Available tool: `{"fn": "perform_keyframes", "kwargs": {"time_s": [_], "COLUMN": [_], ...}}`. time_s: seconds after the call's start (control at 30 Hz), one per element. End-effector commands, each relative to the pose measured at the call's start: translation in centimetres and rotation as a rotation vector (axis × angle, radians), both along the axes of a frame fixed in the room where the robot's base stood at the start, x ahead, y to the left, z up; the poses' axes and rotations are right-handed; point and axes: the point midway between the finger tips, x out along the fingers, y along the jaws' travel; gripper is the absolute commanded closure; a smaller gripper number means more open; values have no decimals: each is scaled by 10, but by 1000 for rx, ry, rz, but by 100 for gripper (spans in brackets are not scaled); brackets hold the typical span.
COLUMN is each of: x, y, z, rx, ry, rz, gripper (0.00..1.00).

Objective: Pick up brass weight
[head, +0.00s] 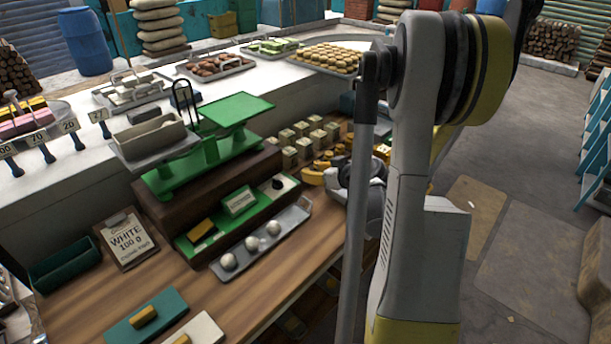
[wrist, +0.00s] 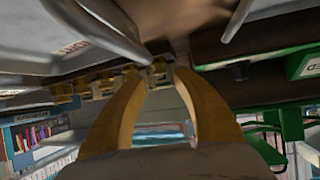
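Several small brass-and-cream blocks (head: 290,150), likely the weights, stand in rows on the counter right of the green balance scale (head: 210,150). I cannot tell which is the brass weight meant. My gripper (head: 318,184) is low at the right end of these rows, partly hidden by my arm; its orange fingers blend with orange-yellow pieces (head: 326,165) there. In the wrist view, which looks upside down, my gripper (wrist: 158,74) has its two fingers apart, with nothing clearly held. Small yellowish blocks (wrist: 100,86) show beyond the fingertips.
A grey tray (head: 292,214) with several white balls lies in front of the scale. A white price sign (head: 128,240), a green box (head: 64,263) and a teal pad (head: 120,331) bearing a yellow bar are at the left front. Open floor (head: 520,260) lies right.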

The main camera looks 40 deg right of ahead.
Motion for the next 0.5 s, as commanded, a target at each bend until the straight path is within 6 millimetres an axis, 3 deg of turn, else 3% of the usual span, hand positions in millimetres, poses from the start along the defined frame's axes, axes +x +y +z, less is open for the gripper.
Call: {"fn": "perform_keyframes", "kwargs": {"time_s": [0.3,0.5], "x": [38,43], "y": [-3,-5], "z": [-23,-24], "rx": [-1,0], "ry": [1,1], "rz": [3,-1], "gripper": [65,65]}}
